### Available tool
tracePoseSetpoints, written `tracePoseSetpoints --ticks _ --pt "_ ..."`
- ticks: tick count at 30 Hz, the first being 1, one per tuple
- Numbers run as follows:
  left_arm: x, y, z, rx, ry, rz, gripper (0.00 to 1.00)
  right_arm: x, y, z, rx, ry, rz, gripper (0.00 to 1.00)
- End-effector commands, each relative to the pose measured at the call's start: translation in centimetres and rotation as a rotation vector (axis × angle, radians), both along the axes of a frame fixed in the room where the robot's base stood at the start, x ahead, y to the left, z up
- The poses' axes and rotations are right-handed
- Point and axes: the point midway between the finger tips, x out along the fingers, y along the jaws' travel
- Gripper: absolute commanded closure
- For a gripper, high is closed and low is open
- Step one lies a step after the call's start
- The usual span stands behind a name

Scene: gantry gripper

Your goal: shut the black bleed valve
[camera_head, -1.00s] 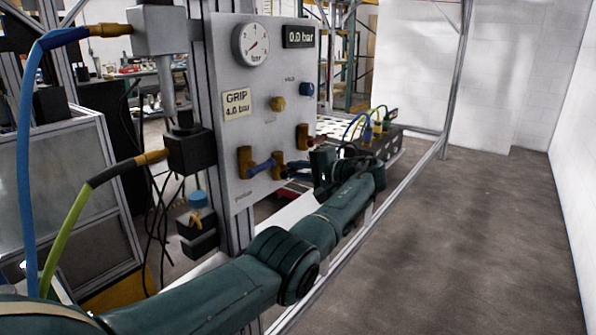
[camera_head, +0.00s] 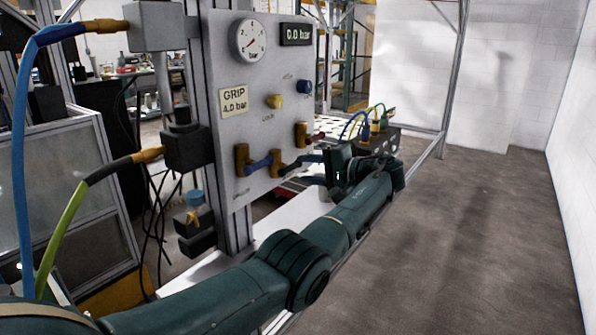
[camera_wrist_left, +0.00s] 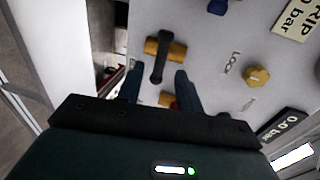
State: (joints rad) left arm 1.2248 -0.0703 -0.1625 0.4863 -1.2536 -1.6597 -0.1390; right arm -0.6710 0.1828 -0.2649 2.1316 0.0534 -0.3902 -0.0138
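The black bleed valve (camera_head: 302,159) is on the grey panel, at the lower middle in the head view. In the left wrist view its black lever (camera_wrist_left: 159,60) lies crosswise over a brass body (camera_wrist_left: 175,52). My left gripper (camera_wrist_left: 158,78) is open, one blue-green finger on each side of the lever's near end. I see no finger pressed against the lever; the depth between them is hard to tell. In the head view the left gripper (camera_head: 318,172) is just right of the valve, its fingertips small and dark. My right gripper is not in view.
A blue-handled valve (camera_head: 260,164) is left of the black one, and a red-handled valve (camera_head: 303,135) is above right. The panel also bears a yellow knob (camera_head: 274,101), a blue knob (camera_head: 305,87), a gauge (camera_head: 248,41) and a display (camera_head: 297,34) reading 0.0 bar.

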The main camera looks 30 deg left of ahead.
Motion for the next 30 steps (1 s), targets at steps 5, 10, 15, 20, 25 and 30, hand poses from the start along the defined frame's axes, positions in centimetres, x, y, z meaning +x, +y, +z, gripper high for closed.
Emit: tracePoseSetpoints --ticks 5,10,15,20,25,30 --pt "-0.3 -4.2 0.7 -0.001 -0.002 -0.004 0.64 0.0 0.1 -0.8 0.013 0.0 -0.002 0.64" --pt "-0.5 -7.2 1.3 -0.001 0.0 -0.003 0.64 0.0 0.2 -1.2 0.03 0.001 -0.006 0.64" --pt "-0.7 -8.6 1.6 -0.001 0.001 0.0 0.64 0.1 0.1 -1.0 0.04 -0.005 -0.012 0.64" --pt "-0.7 -8.9 1.8 -0.001 0.0 0.0 0.64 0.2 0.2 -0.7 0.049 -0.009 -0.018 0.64" --pt "-0.7 -8.9 1.8 -0.001 0.0 0.0 0.64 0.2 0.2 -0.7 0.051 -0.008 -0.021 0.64" --pt "-0.7 -8.9 1.7 -0.001 0.0 0.0 0.64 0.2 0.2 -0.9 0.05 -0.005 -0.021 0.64"
